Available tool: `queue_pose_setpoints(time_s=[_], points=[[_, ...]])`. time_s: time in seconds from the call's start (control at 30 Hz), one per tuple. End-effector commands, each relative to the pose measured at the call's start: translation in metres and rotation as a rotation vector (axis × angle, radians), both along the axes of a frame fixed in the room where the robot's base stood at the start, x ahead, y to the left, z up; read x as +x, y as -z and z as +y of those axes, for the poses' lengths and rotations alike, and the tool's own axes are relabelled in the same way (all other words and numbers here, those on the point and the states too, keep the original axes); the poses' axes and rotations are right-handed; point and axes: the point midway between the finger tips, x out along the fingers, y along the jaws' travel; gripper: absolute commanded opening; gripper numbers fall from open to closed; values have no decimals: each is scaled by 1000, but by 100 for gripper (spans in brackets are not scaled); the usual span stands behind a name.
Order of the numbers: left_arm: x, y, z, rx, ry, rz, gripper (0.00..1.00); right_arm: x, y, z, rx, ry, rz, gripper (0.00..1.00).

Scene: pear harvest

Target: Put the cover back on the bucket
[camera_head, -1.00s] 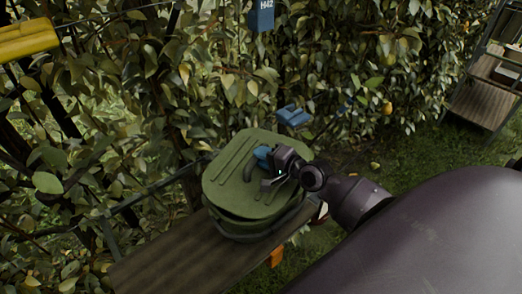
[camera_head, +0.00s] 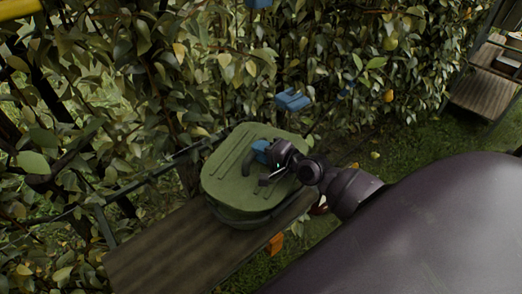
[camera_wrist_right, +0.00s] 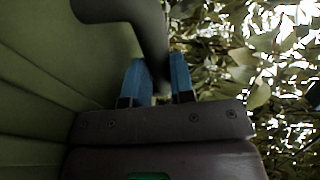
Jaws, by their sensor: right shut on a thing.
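The green ribbed cover (camera_head: 232,180) lies over the top of the green bucket (camera_head: 243,222), whose side shows only as a thin dark band below it. I cannot tell whether the cover is fully seated. The bucket stands on a wooden plank. My right gripper (camera_head: 262,152), with blue fingertips, is shut on the dark handle of the cover. In the right wrist view the blue fingers (camera_wrist_right: 156,82) are on either side of the dark handle (camera_wrist_right: 150,25), and the cover's green ribbed face (camera_wrist_right: 40,90) fills the left. My left gripper is not in view.
The plank (camera_head: 175,250) is bare in front of the bucket. A leafy hedge (camera_head: 110,90) stands close behind. A blue object (camera_head: 292,100) hangs behind the bucket, and an orange piece (camera_head: 276,243) is at the plank's right edge. Grass lies to the right.

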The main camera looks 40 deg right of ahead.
Motion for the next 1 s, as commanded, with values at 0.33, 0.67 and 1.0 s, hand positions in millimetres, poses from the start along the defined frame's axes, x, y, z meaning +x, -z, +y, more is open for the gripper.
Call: queue_pose_setpoints(time_s=[0.33,0.67,1.0], points=[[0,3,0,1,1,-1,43,0,4,0,0,0,-1,0],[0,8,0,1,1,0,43,0,9,0,1,0,-2,0],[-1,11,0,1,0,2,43,0,12,0,1,0,-2,35]])
